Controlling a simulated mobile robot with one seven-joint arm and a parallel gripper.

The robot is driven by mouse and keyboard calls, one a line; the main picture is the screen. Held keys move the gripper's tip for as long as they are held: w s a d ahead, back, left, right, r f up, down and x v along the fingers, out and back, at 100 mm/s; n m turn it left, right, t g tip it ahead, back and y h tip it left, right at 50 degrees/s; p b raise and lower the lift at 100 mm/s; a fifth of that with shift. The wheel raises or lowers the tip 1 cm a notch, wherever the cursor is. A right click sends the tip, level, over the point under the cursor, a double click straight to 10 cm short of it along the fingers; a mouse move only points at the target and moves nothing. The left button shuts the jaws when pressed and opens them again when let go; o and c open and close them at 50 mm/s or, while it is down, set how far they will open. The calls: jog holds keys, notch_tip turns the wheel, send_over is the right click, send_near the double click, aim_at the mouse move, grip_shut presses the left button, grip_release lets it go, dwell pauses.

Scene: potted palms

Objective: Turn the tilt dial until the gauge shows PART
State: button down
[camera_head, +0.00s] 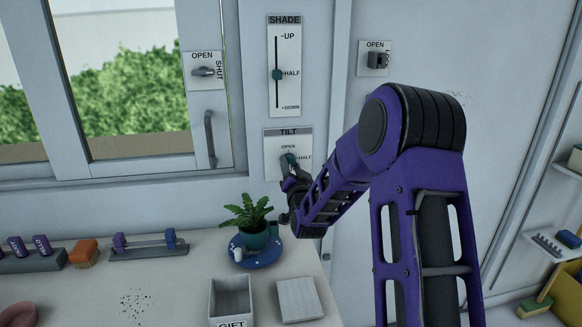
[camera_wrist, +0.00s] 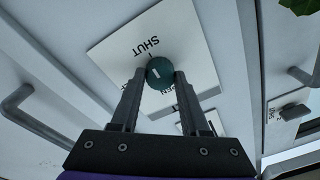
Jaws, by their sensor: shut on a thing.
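A short white mark shows on the dial's face. The panel (camera_wrist: 115,48) appears upside down there, with SHUT above the dial and OPEN partly hidden by the fingers. I see no gauge reading PART.
Above is the SHADE slider (camera_head: 276,75), its knob at HALF. OPEN/SHUT (camera_head: 205,72) and OPEN/LOCK (camera_head: 375,60) latches flank it. A potted plant (camera_head: 248,220) on a blue saucer (camera_head: 255,258) stands just below my gripper, near a GIFT box (camera_head: 230,298).

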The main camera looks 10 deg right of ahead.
jog(key=shift+c, duration=2)
grip_release()
jog(key=shift+s, duration=0.15)
jog(key=s+f, duration=0.1)
jog(key=s, duration=1.6)
jog(key=shift+f, duration=0.35)
